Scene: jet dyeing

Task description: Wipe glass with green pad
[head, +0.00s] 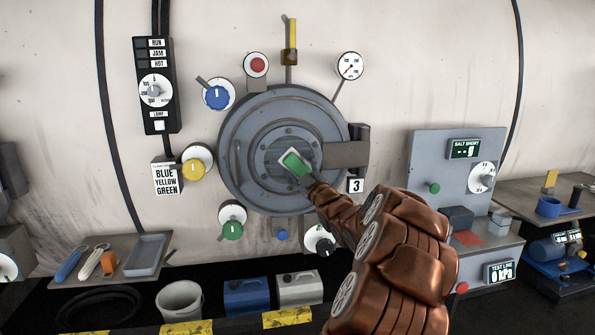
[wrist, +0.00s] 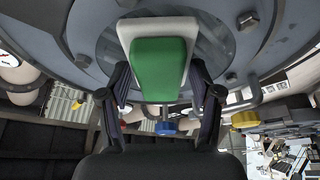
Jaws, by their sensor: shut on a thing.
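The green pad (head: 294,163) has a white backing and is in front of the round sight glass (head: 285,147) in the middle of the grey hatch. In the wrist view the green pad (wrist: 159,69) points up and away from me, over the glass (wrist: 212,52). My gripper (head: 312,184) is shut on the pad's lower part; its two dark fingers (wrist: 160,100) are on either side of the pad in the wrist view. The pad hides part of the glass. I cannot tell whether the pad touches the glass.
Blue (head: 217,95), yellow (head: 193,168) and green (head: 232,229) knobs surround the hatch (head: 240,185). A hinge block (head: 357,146) is at its right. A shelf with a tray (head: 146,255) is lower left. Buckets and cans stand below. A grey control panel (head: 455,160) stands right.

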